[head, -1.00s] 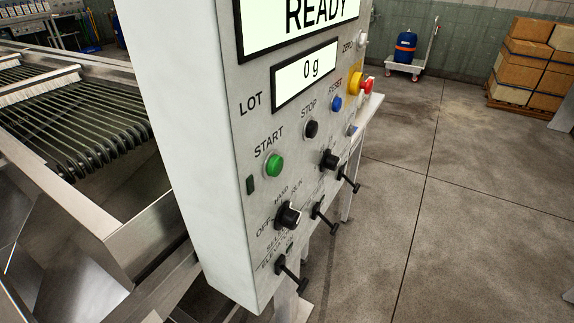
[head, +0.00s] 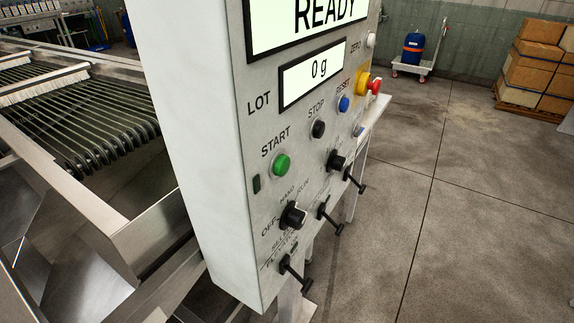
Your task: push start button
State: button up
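The green START button (head: 281,165) is on the front face of a white control panel (head: 190,130), under its START label. A black STOP button (head: 318,129) and a blue RESET button (head: 344,104) sit up and to the right of it. A black selector knob (head: 293,215) marked OFF, HAND and RUN is below it. The upper display (head: 320,18) reads READY and the lower display (head: 312,74) reads 0 g. My gripper is not in view, and nothing covers the START button.
A red emergency stop (head: 374,87) on a yellow base sticks out at the panel's right edge. Black T-handles (head: 329,219) jut out low on the panel. The roller machine (head: 110,125) fills the left. Open concrete floor (head: 470,200) lies to the right.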

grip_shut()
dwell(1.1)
